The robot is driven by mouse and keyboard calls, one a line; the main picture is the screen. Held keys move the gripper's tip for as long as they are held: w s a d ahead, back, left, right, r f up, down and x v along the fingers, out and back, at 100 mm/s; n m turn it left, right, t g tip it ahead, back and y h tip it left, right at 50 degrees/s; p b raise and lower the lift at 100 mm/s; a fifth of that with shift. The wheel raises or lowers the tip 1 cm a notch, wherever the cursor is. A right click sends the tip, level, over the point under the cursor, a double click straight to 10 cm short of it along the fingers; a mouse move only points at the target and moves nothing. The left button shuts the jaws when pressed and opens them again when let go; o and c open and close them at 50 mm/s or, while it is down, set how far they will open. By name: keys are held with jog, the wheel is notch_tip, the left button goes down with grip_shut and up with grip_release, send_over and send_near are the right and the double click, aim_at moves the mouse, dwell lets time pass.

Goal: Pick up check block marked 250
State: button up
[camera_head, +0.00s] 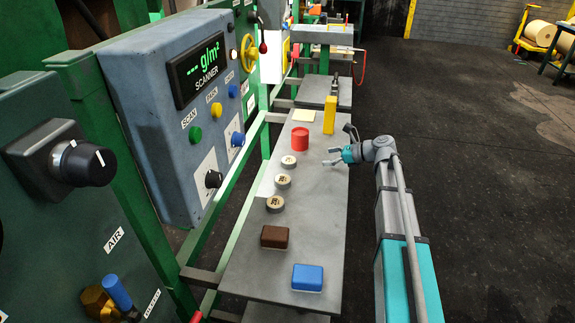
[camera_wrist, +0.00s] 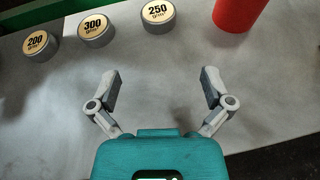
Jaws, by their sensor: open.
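The check block marked 250 (camera_wrist: 158,16) is a short grey disc with a cream top, at the top middle of the wrist view. In the head view it is the disc (camera_head: 288,161) nearest the red cylinder. The block marked 300 (camera_wrist: 96,30) and the block marked 200 (camera_wrist: 40,46) lie to its left in the wrist view. My gripper (camera_wrist: 161,86) is open and empty. It points toward the 250 block, which lies apart beyond its fingertips. In the head view my gripper (camera_head: 331,156) is over the bench's right side.
A red cylinder (camera_head: 300,139) stands close to the 250 block, also in the wrist view (camera_wrist: 239,12). A yellow block (camera_head: 329,115) stands farther back. Brown (camera_head: 275,237) and blue (camera_head: 308,278) blocks lie at the front of the grey bench (camera_head: 315,215). A scanner panel (camera_head: 185,110) rises left.

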jog(key=b, duration=0.3)
send_near(292, 161)
jog(key=x, duration=0.4)
jog(key=shift+w+f, duration=0.2)
jog(key=shift+f, duration=0.2)
jog(key=shift+w+a+f, duration=0.1)
jog(key=shift+w+a, duration=0.05)
jog(key=shift+a, duration=0.25)
jog(key=shift+a, duration=0.1)
jog(key=shift+r+b+x, duration=0.1)
jog(key=shift+b+x, duration=0.35)
jog(key=shift+x, duration=0.85)
jog(key=shift+r+b+x, duration=0.15)
jog(key=shift+b+x, duration=0.3)
jog(key=shift+x, duration=0.8)
jog(key=shift+a, duration=0.1)
jog(key=c, duration=1)
jog(key=shift+c, duration=0.2)
